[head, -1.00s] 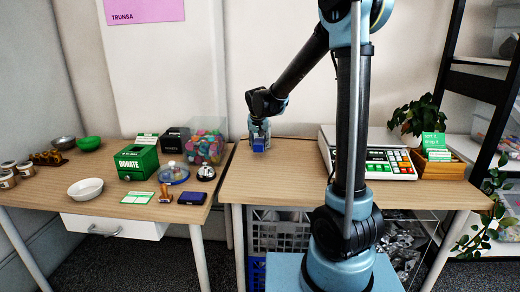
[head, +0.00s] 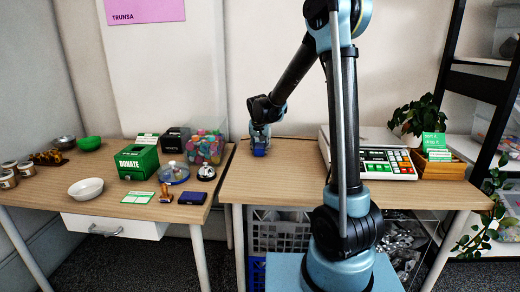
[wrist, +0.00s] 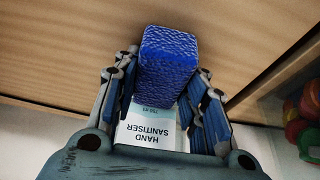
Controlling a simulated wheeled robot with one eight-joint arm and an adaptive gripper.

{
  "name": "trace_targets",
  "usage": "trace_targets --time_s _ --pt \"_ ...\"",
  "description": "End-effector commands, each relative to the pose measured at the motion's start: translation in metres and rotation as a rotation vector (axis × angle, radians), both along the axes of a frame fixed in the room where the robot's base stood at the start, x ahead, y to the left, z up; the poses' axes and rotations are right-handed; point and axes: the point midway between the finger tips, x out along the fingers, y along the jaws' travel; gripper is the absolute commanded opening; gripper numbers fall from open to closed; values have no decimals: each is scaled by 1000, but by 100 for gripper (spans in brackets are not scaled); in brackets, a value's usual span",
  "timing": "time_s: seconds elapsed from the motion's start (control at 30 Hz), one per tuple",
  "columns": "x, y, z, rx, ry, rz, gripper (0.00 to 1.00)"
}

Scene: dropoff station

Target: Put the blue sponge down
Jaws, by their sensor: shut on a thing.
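The blue sponge (wrist: 166,62) is a rough, block-shaped piece between the fingers of my gripper (wrist: 165,85) in the wrist view. In the head view my gripper (head: 260,142) points down at the left back part of the right-hand table (head: 290,181), with the sponge (head: 259,152) at its fingertips. The sponge is at or close to the tabletop; I cannot tell whether it touches. A white hand sanitiser label (wrist: 147,130) shows behind the sponge between the fingers.
A cash register (head: 385,162) and a box of green cards (head: 440,166) stand to the right. The table's front middle is clear.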

Motion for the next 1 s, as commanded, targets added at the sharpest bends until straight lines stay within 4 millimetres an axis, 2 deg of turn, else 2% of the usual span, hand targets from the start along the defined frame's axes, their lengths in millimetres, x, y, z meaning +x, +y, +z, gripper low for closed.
trace_targets --time_s 0.2,0.23,0.3,0.33,0.77,1.0 --pt "0 -2 -6 1 1 -2 13" --pt "0 -2 -7 1 2 -2 41" --pt "0 -2 -7 0 3 -3 57" --pt "0 -2 -7 0 3 -3 59" --pt "0 -3 -3 0 1 -3 59" --pt "-7 -2 19 0 0 -3 59"
